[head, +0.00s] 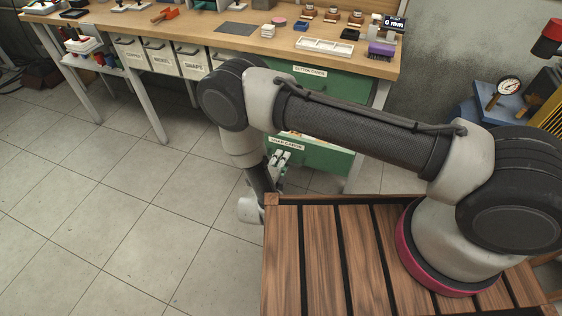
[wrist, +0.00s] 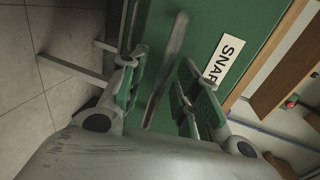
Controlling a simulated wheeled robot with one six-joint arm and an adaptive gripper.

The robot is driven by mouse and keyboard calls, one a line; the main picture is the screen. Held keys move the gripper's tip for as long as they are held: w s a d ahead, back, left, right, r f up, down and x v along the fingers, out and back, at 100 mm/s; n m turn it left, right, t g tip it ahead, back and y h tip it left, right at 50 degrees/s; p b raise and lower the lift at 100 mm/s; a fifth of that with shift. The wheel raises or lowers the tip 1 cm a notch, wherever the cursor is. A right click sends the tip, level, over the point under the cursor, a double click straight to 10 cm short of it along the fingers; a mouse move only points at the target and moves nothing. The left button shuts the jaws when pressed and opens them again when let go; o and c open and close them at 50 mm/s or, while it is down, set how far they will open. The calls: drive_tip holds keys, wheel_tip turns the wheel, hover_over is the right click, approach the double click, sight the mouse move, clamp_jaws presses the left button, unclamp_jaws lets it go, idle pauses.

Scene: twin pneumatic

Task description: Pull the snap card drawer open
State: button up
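The green snap card drawer (head: 325,158) is the lower drawer under the bench, with a white SNAP CARDS label (head: 286,142). Its green front (wrist: 215,22) and part of the label (wrist: 224,60) also show in the wrist view. A dark bar handle (wrist: 168,65) crosses the front beside the label. My gripper (head: 280,159) is at the drawer front; my arm hides part of it. In the wrist view my gripper (wrist: 160,82) is open, with its fingers on either side of the handle. Gaps show between handle and fingers; contact cannot be made out.
A green BUTTON CARDS drawer (head: 345,88) is above. The wooden bench top (head: 200,32) holds small parts and trays. White labelled bins (head: 160,57) hang at left. A slatted wooden surface (head: 320,250) lies under my arm. The tiled floor (head: 110,220) at left is clear.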

sight(281, 142)
drive_tip(key=o, duration=1.1)
drive_tip(key=r, duration=0.8)
drive_tip(key=shift+w, duration=0.25)
drive_tip(key=shift+s+r, duration=0.15)
drive_tip(key=shift+r, duration=0.45)
drive_tip(key=shift+s+r, duration=0.15)
drive_tip(key=shift+r, duration=0.4)
drive_tip(key=shift+c, duration=0.8)
drive_tip(key=c, duration=0.9)
drive_tip(key=shift+f, duration=0.1)
drive_tip(key=shift+c, duration=0.2)
